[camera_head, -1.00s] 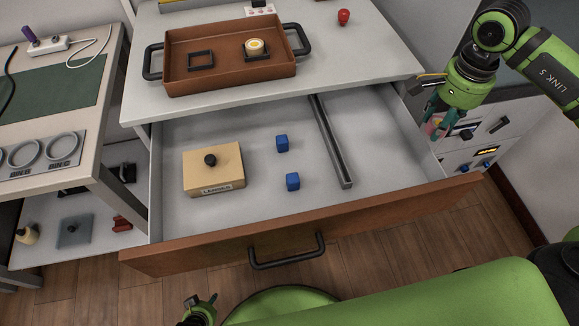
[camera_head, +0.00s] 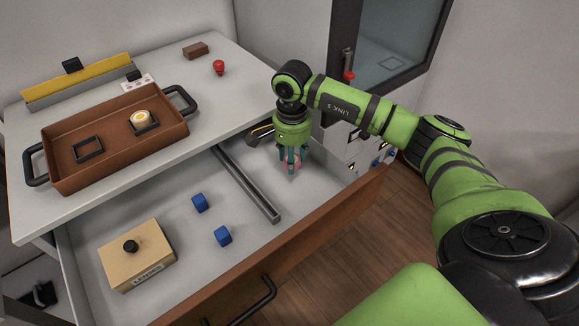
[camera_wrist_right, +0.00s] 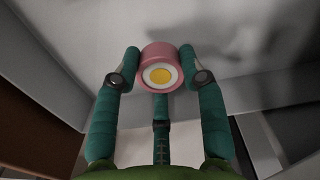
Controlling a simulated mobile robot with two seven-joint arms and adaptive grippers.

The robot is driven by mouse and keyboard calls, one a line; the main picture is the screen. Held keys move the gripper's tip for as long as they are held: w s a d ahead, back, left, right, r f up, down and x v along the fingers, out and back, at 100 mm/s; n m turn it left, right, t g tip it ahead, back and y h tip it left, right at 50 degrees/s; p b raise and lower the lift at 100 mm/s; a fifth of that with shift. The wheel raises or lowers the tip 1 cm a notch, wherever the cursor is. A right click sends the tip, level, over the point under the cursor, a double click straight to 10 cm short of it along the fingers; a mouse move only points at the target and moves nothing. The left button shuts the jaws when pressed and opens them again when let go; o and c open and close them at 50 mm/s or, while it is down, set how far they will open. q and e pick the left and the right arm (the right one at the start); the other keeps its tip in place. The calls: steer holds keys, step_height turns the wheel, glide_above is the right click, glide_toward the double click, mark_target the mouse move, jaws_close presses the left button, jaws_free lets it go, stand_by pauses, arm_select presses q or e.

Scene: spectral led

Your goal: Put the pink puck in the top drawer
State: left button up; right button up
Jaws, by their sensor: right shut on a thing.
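The pink puck (camera_wrist_right: 159,65) is held between the teal fingers of my right gripper (camera_wrist_right: 160,82) in the right wrist view. It has a white ring and a yellow centre on the face toward the camera. In the head view my right gripper (camera_head: 291,158) points down over the right compartment of the open drawer (camera_head: 318,185), with the pink puck (camera_head: 295,166) partly hidden by its fingers. I cannot tell whether the puck touches the drawer floor. My left gripper is not in view.
A grey divider (camera_head: 247,183) splits the drawer. Left of it are two blue cubes (camera_head: 200,203) and a tan box labelled lenses (camera_head: 136,255). A brown tray (camera_head: 58,181) with a white and yellow puck (camera_head: 141,118) stands on the tabletop above. The right compartment otherwise looks mostly clear.

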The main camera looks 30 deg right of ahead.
steer(key=shift+w+a+f, duration=0.15)
steer(key=shift+w, duration=0.05)
steer(key=shift+f, duration=2)
steer(key=shift+f, duration=0.1)
steer(key=o, duration=1.2)
steer(key=shift+c, duration=0.2)
step_height(320, 180, up, 12)
steer(key=shift+r, duration=0.15)
